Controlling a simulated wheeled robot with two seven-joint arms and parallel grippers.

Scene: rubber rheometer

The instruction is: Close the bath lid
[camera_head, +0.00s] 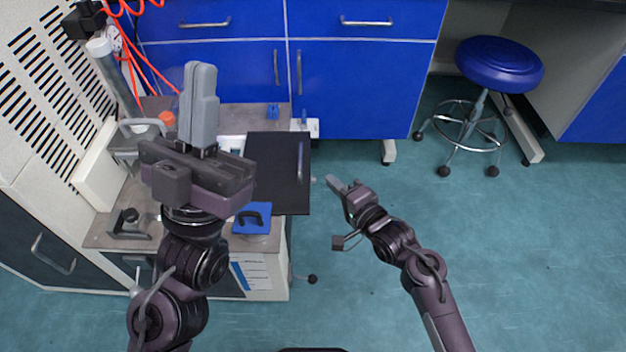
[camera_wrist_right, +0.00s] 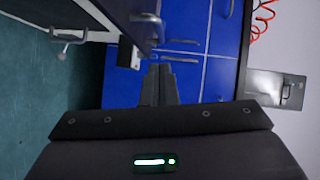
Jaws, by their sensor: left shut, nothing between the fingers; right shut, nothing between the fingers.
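A flat black panel (camera_head: 272,190) with a silver bar handle (camera_head: 300,160) along its right side reaches past the right edge of the bench. A small blue lid-like piece (camera_head: 262,211) with a black handle sits at the bench's front right corner. I cannot tell for sure which of the two is the bath lid. My left gripper (camera_head: 200,85) is shut and empty, raised above the bench and hiding part of it. My right gripper (camera_head: 334,184) is shut and empty, apart from the panel on its right. Its shut fingers also show in the right wrist view (camera_wrist_right: 159,85).
The grey bench (camera_head: 100,235) holds several small items, partly hidden by my left arm. Red hoses (camera_head: 150,65) hang at the upper left. Blue cabinets (camera_head: 355,85) line the back, and a blue stool (camera_head: 499,62) stands at the right. The floor (camera_head: 540,260) at the right is clear.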

